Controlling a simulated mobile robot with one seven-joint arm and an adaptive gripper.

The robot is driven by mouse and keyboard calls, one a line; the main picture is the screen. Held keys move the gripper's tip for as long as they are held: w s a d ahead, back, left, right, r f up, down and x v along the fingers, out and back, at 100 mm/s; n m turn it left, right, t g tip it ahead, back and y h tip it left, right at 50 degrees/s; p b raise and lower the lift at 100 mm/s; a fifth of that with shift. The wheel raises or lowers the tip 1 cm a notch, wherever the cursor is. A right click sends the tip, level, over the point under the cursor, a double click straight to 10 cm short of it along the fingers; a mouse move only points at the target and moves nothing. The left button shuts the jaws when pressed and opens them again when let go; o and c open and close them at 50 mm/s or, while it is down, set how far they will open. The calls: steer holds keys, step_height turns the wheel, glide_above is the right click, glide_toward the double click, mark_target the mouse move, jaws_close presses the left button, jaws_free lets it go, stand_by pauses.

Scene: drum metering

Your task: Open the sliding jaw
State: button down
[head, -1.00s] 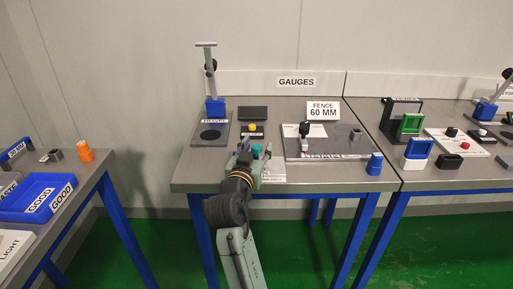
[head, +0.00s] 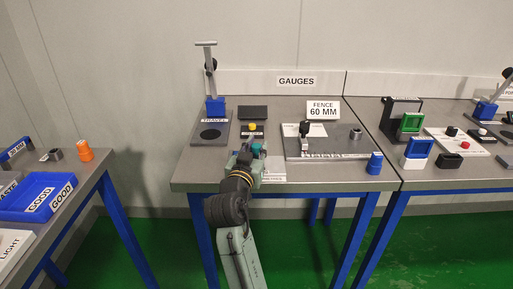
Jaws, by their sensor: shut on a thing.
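A small gauge with a yellow knob (head: 252,126) stands near the front left of the gauges table, in the head view. A teal piece (head: 257,150) shows just in front of it, close beside my fingers. My gripper (head: 246,148) is low over the front of this gauge, shut on a small part there. My gripper and wrist cover most of that spot, so I cannot make out the held part or how far any jaw stands open. A white label plate (head: 272,170) lies just to the right of my wrist.
To the right is a grey fence plate (head: 345,152) with a black-knobbed post (head: 304,129) and a metal ring (head: 355,133). A blue cylinder (head: 374,163) stands near the front edge. A blue-based stand (head: 215,106) is at the back left.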

mark_target(269, 161)
steer(key=d, duration=0.3)
steer(key=shift+d, duration=0.35)
steer(key=c, duration=1.3)
jaws_free()
steer(key=shift+a, duration=0.1)
steer(key=shift+c, duration=0.2)
steer(key=v, duration=0.7)
steer(key=shift+s, duration=0.25)
